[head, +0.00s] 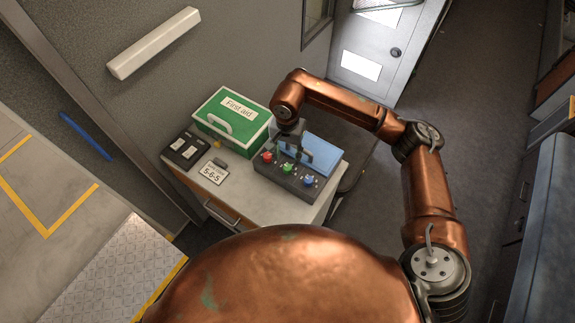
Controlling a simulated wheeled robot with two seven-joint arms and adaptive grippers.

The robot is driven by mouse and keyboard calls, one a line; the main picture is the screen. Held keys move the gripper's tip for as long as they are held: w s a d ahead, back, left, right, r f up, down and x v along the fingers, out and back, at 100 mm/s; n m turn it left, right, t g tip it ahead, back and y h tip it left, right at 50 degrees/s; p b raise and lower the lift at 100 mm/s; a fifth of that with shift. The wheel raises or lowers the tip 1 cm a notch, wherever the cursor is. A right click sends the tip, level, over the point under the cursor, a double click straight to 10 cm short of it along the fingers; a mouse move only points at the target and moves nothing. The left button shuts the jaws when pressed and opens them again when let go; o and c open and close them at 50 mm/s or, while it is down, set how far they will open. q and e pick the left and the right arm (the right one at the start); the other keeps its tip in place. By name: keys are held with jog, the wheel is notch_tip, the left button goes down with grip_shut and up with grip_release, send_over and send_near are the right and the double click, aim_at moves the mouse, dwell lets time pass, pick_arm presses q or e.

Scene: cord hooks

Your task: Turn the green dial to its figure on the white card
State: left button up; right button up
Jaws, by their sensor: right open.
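The green dial (288,168) is the middle one of three dials on a dark control box (264,168) on the cabinet top. A red dial (267,156) is to its left and a blue dial (308,181) to its right. The white card (213,173) stands left of the box and appears to read 5-6-5. My right gripper (296,158) is open and points down over the box, just above and behind the green dial in the picture. I cannot tell whether it touches anything. The dial's setting is too small to read. My left gripper is not in view.
A green first aid box (232,119) stands at the back of the cabinet top (233,196). A black case (185,150) lies at the left, and a light blue panel (325,158) is behind the dials. The front left of the top is clear.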

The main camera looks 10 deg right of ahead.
aim_at(287, 167)
notch_tip(287, 167, down, 8)
jog(key=shift+r+p, duration=0.2)
jog(key=shift+p, duration=0.2)
jog(key=shift+c, duration=0.3)
grip_shut()
